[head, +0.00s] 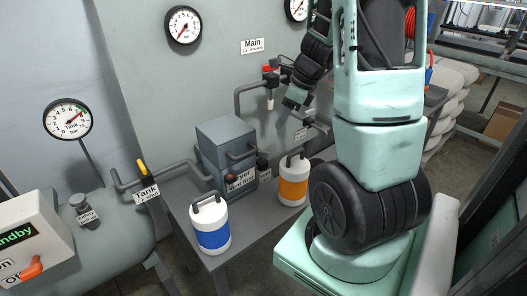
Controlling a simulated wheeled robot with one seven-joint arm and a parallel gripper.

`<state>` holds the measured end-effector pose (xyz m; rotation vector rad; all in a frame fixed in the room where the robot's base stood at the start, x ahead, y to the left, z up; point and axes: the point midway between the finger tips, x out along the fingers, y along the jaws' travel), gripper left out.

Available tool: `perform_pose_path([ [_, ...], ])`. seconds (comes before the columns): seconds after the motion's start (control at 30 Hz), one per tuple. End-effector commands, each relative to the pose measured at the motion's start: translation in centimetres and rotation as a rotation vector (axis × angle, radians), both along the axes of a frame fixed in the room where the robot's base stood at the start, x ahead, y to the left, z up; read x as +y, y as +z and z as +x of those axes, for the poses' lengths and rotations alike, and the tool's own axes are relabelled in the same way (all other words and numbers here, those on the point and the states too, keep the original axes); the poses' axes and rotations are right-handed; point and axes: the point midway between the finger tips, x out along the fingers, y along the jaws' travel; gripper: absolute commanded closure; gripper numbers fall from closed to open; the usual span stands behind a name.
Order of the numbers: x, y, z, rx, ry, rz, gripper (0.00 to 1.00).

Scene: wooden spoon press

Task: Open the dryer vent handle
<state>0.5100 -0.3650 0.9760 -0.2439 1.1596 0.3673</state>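The grey dryer box (226,148) stands on the bench in the middle of the head view. A label (240,180) in front of it is only partly legible and appears to read "Dryer vent". A small red part (231,177) shows beside this label, likely the vent handle; its exact position is too small to tell. My gripper (292,101) is at the end of my arm, above and to the right of the dryer, apart from it and near the wall pipes. Its fingers are not clear, so I cannot tell open from shut.
A blue-banded white jug (210,226) and an orange-banded jug (293,181) stand on the bench (244,240) near the dryer. A yellow-handled tank valve (142,167) is at left. A red-handled valve (268,70) is on the wall pipe under the "Main" sign (252,46).

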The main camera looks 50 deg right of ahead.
Motion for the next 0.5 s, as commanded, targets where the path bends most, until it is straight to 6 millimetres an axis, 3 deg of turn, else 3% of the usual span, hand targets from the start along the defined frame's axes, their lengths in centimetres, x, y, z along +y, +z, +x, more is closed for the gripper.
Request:
perform_pose_path([
  [0.1, 0.5, -2.8, 0.9, 0.003, 0.001, 0.003, 0.66],
  [0.5, 1.7, -10.0, 3.6, 0.003, 0.002, 0.001, 0.66],
])
